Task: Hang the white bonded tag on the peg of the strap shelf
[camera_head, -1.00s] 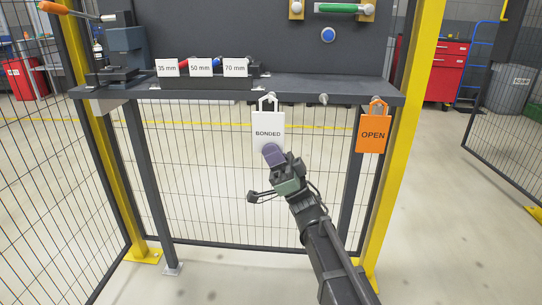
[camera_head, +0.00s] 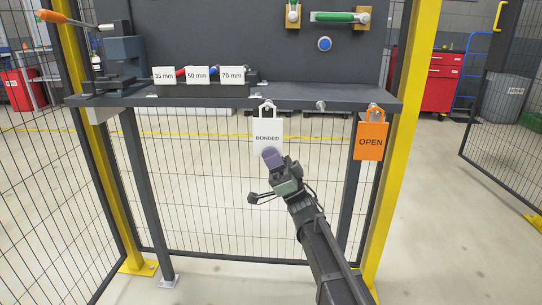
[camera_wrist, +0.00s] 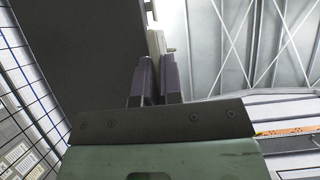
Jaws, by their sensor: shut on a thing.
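The white BONDED tag (camera_head: 267,134) hangs upright below the front edge of the strap shelf (camera_head: 215,103), in the head view. My gripper (camera_head: 272,158) is shut on its lower part from below. The tag's loop is at the left peg (camera_head: 268,106); whether the loop is around the peg or just in front of it I cannot tell. In the wrist view the purple jaws of my gripper (camera_wrist: 156,78) are close together, with a pale edge of the tag (camera_wrist: 156,42) showing above them.
An orange OPEN tag (camera_head: 371,141) hangs from the right peg. The middle peg (camera_head: 320,106) is bare. A rack with 35, 50 and 70 mm labels (camera_head: 198,76) stands on the shelf. Yellow posts (camera_head: 408,110) and a mesh fence flank the shelf.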

